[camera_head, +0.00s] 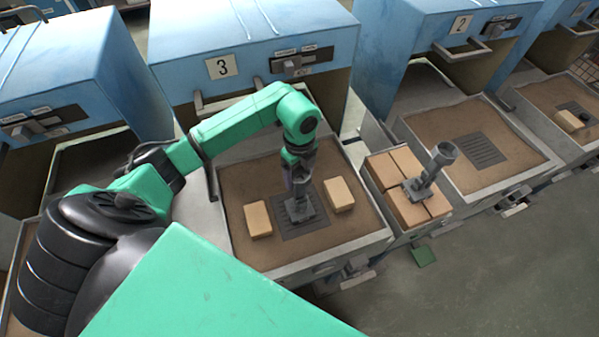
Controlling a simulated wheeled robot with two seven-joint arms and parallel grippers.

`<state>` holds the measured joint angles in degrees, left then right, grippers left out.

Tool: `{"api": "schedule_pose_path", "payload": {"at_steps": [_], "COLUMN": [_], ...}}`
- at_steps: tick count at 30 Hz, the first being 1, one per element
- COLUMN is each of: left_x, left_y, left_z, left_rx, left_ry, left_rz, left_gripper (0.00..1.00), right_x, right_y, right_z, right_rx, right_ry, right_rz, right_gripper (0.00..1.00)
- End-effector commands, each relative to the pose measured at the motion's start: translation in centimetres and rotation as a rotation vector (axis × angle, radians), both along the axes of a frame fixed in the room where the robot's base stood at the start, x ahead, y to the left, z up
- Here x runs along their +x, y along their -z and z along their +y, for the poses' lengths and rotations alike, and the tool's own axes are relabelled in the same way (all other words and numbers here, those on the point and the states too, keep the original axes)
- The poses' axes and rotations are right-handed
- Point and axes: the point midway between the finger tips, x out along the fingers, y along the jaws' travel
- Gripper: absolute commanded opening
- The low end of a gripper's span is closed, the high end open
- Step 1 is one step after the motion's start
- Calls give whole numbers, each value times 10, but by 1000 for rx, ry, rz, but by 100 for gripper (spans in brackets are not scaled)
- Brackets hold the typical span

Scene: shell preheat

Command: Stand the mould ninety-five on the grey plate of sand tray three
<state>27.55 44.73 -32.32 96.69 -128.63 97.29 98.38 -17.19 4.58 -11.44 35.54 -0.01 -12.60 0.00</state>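A dark grey mould (299,208) stands roughly upright on the grey plate (317,224) of sand tray three (345,240), under the blue hood marked 3. My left gripper (300,186) points down from above at the mould's upper part, which it largely hides. Whether its fingers press on the mould or stand slightly apart is too small to tell. A similar grey mould (432,172), with a round cup on top, stands tilted in view on the tan blocks to the right. No number is readable on either mould. My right gripper is not in view.
Tan bricks lie left (257,219) and right (339,194) of the plate in tray three. Several tan blocks (385,171) fill a box between trays three and two. Tray two's plate (481,150) is bare. A green piece (423,256) lies on the floor.

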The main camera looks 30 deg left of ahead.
Motion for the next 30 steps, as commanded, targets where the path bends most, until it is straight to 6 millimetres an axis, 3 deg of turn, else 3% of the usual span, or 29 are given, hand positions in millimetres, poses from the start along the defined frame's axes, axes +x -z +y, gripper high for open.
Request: {"api": "schedule_pose_path", "payload": {"at_steps": [8,13,23,25,30], "left_x": [0,1,1,1,0], "left_y": [-1,-12,-90,-108,-123], "left_z": [0,0,0,1,0], "left_rx": [1,2,1,2,1], "left_ry": [0,-1,2,2,1], "left_rz": [2,-2,-4,-3,1], "left_gripper": [100,100,100,100,100], "right_x": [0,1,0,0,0], "right_y": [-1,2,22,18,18], "right_z": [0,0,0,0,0], "right_rx": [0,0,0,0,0], "right_ry": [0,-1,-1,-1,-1], "right_rz": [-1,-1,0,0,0], "right_gripper": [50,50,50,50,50]}}
